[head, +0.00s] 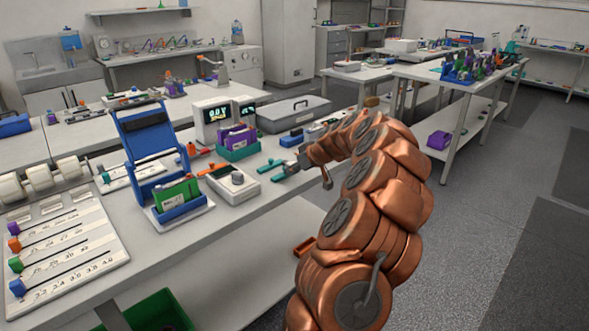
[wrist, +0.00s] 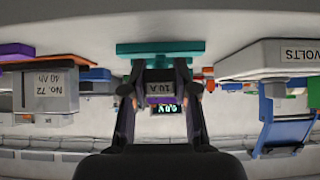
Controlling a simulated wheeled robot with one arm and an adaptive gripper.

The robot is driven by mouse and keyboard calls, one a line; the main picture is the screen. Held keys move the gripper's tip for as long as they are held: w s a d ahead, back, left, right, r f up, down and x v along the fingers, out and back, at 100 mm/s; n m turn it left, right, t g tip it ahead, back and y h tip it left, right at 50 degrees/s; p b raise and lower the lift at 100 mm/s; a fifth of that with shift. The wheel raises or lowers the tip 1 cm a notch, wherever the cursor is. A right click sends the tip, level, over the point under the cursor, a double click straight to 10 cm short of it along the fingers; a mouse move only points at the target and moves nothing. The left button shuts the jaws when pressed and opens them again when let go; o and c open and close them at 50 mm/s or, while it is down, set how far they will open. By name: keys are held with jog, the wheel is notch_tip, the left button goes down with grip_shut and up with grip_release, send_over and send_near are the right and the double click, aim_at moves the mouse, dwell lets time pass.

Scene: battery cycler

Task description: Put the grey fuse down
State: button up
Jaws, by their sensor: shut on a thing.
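My gripper (head: 285,169) is low over the front edge of the long workbench in the head view. In the wrist view, which looks upside down, my gripper (wrist: 160,80) is shut on the grey fuse (wrist: 158,84), a small block marked 10 A. The fuse is too small to make out in the head view. A teal piece (wrist: 160,48) lies across the fingertips in the wrist view. Teal also shows beside my gripper in the head view (head: 269,167). I cannot tell whether the teal piece touches the fuse or the bench.
A white meter box (head: 233,184) stands left of my gripper, with a blue stand (head: 150,140) farther left. A green holder with purple cards (head: 238,150), a display (head: 211,122), and a grey case (head: 292,115) stand behind.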

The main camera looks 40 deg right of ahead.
jog(key=shift+f+b, duration=0.55)
jog(key=shift+b, duration=0.2)
jog(key=o, duration=0.9)
jog(key=shift+r, duration=0.1)
jog(key=shift+c, duration=0.2)
jog(key=shift+r+p, duration=0.7)
jog(key=shift+p, duration=0.25)
jog(key=b+v, duration=0.2)
jog(key=v, duration=0.9)
jog(key=shift+s+b, duration=0.35)
jog(key=shift+s, duration=0.05)
